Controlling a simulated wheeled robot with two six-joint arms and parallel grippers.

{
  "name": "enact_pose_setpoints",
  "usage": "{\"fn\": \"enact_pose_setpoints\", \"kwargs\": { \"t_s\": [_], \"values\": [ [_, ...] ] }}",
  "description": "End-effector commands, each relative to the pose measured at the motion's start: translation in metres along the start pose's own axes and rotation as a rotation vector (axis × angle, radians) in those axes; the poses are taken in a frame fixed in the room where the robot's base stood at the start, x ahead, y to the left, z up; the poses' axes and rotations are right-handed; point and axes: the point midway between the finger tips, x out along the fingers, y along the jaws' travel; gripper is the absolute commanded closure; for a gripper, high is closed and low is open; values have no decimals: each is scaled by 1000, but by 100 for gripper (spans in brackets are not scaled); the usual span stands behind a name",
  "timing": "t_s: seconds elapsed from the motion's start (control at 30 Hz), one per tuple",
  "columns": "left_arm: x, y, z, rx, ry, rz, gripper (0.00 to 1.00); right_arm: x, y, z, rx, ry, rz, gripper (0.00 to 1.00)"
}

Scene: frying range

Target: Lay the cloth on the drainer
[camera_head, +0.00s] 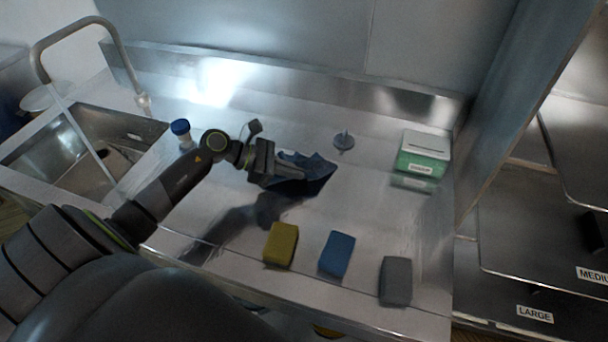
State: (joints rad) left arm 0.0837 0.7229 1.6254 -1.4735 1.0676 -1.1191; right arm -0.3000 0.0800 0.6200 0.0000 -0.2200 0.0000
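The dark blue cloth (315,174) is bunched and creased over the steel drainer (365,205), right of the sink. My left gripper (275,163) comes in from the left and is at the cloth's left end. Its fingers appear closed on that end, though the cloth and the gripper body partly hide the fingertips. The cloth spreads to the right from the fingers. I cannot tell whether its lower edge touches the steel. My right gripper is not in view.
A yellow sponge (281,244), a blue sponge (337,254) and a grey one (396,281) lie along the front. A green-and-white box (424,155) stands at right, a small grey-blue item (344,141) behind. A blue-capped bottle (182,134) stands by the sink (75,135).

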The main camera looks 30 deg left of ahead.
Motion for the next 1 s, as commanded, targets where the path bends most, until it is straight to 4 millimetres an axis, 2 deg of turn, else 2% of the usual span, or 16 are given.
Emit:
{"fn": "enact_pose_setpoints", "kwargs": {
  "t_s": [0.1,0.3,0.7,1.0],
  "values": [
    [5,-18,-13,-2,-1,-3,100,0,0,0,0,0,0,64],
    [10,-36,-26,-1,-1,-1,100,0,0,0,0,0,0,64],
    [12,-42,-31,1,0,0,100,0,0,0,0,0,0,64],
    [12,-42,-31,1,0,0,61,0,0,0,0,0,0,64]
  ]
}}
